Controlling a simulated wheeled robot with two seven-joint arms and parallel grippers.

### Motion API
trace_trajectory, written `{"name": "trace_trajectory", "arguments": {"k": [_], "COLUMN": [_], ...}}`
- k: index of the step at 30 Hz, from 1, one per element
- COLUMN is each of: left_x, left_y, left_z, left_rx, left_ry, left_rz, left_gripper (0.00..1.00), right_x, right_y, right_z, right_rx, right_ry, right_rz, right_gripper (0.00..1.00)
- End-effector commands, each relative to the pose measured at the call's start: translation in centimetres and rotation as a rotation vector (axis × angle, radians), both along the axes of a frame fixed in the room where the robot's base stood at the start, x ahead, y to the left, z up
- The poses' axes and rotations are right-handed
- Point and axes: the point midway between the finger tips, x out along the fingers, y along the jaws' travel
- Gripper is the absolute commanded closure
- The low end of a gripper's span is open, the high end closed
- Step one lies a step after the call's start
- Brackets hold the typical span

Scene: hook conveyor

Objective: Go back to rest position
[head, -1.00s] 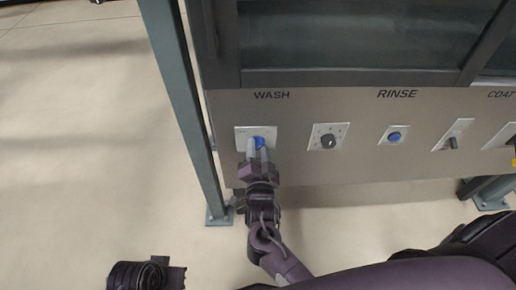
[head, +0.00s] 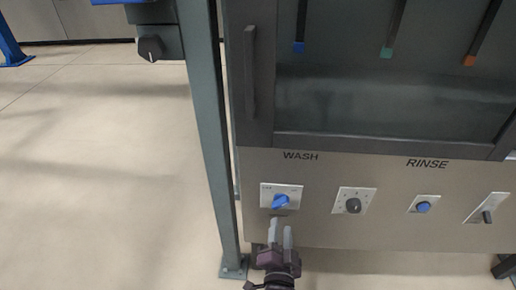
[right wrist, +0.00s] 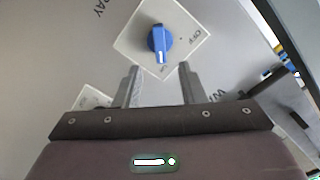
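My right gripper (head: 281,233) is just below the blue WASH knob (head: 281,202) on the machine's front panel. Its fingers are apart with nothing between them. In the right wrist view the gripper (right wrist: 158,85) points at the panel, and the blue knob (right wrist: 160,40) sits on its white plate beyond the fingertips, clear of them. In the head view the knob's handle is tilted toward the upper right. My left gripper does not show in the current head view.
A green-grey post (head: 211,130) stands left of the panel. Open floor (head: 90,180) lies further left.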

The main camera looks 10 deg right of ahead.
Motion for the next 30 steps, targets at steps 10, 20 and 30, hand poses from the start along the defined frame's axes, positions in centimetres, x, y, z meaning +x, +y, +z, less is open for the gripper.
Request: {"name": "trace_trajectory", "arguments": {"k": [10, 20, 30], "left_x": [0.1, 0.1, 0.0], "left_y": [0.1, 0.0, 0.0], "left_z": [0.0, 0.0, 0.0], "left_rx": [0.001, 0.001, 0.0], "left_ry": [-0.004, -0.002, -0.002], "left_rz": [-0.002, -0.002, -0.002], "left_gripper": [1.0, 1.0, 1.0], "right_x": [0.2, -6.1, -13.2], "right_y": [0.3, 1.7, 0.0], "right_z": [-3.0, -8.1, -8.5], "right_rx": [-0.042, -0.328, -0.582], "right_ry": [0.251, 0.87, 1.207], "right_rz": [0.13, 0.612, 0.929], "right_gripper": [0.64, 0.64, 0.64]}}
